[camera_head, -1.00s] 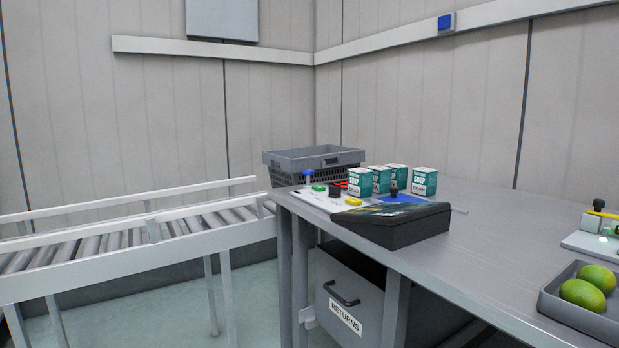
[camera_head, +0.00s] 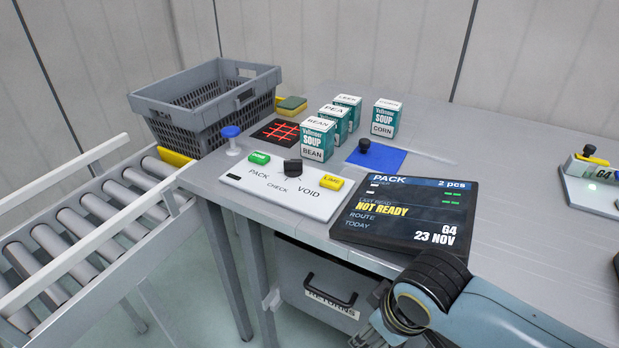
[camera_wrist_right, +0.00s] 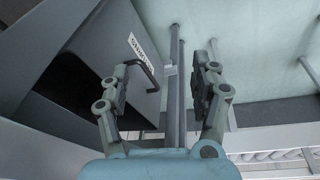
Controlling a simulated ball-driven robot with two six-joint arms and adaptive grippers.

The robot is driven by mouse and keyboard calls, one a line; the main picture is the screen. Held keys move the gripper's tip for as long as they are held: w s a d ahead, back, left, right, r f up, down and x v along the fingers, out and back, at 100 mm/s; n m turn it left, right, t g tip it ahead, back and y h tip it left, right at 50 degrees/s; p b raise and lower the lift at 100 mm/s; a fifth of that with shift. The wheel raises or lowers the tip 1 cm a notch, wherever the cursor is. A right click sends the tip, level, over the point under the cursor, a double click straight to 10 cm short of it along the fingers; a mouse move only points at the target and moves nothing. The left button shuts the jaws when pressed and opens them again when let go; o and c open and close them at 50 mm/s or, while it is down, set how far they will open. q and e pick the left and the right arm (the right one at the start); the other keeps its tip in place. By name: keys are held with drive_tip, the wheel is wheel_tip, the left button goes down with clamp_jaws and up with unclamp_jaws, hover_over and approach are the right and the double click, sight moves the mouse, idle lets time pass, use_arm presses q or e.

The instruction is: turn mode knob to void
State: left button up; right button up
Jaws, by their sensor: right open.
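The black mode knob (camera_head: 292,166) sits on a white control panel (camera_head: 272,192) near the table's left front edge. I cannot tell clearly which word the knob points at. My right gripper (camera_wrist_right: 163,80) is open and empty in the right wrist view, below table height near the drawer. In the head view it is partly cut off at the bottom. My left gripper is not in view.
A tilted screen (camera_head: 405,212) reading NOT READY stands right of the panel. Several soup boxes (camera_head: 317,139), a blue-topped post (camera_head: 231,139) and a black knob on a blue mat (camera_head: 376,160) are behind. A grey crate (camera_head: 205,103) and roller conveyor (camera_head: 95,215) lie left. A RETURNS drawer (camera_head: 318,285) is underneath.

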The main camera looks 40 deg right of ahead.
sight(293, 160)
wheel_tip(293, 160, up, 17)
drive_tip(key=w+p, duration=0.2)
drive_tip(key=p, duration=0.3)
drive_tip(key=w+m, duration=0.1)
drive_tip(key=w, duration=0.3)
drive_tip(key=w+d+m, duration=0.1)
drive_tip(key=w, duration=0.4)
drive_tip(key=w+d+m+t+h, duration=0.1)
drive_tip(key=w+m, duration=0.1)
drive_tip(key=w, duration=0.2)
drive_tip(key=shift+w+r, duration=0.3)
drive_tip(key=shift+w, duration=0.1)
drive_tip(key=w+d+r+m, duration=0.1)
drive_tip(key=w+r+m, duration=0.15)
drive_tip(key=w, duration=0.45)
drive_tip(key=w+d+r+m, duration=0.2)
drive_tip(key=w+r, duration=0.2)
drive_tip(key=w, duration=0.3)
drive_tip(key=shift+h, duration=0.3)
drive_tip(key=x, duration=1)
drive_tip(key=shift+w+a+f+b, duration=0.1)
drive_tip(key=shift+w+f+b, duration=0.1)
drive_tip(key=shift+f+b, duration=0.15)
